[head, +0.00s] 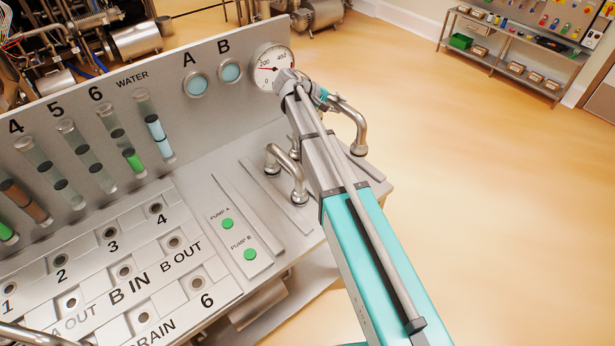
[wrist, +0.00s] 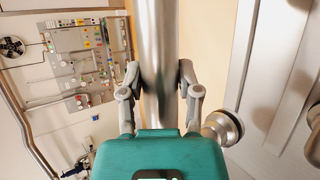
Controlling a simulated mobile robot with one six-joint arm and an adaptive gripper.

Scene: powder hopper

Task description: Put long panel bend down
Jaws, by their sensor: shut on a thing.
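My gripper (head: 322,98) is over the right end of the grey panel, close to the gauge. In the wrist view its two fingers (wrist: 160,95) are closed on either side of a thick shiny metal tube, the long panel bend (wrist: 160,45). In the head view a curved, shiny part of the long panel bend (head: 353,118) shows to the right of my gripper, with an end fitting pointing down. The rest is hidden behind my arm. I cannot tell whether that end touches the panel.
Another metal bend (head: 287,172) stands on the panel left of my arm. Numbered ports (head: 110,233), green pump buttons (head: 228,223) and a round gauge (head: 272,67) are on the panel. Open floor (head: 480,200) lies to the right, with a shelf bench (head: 515,55) at the back.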

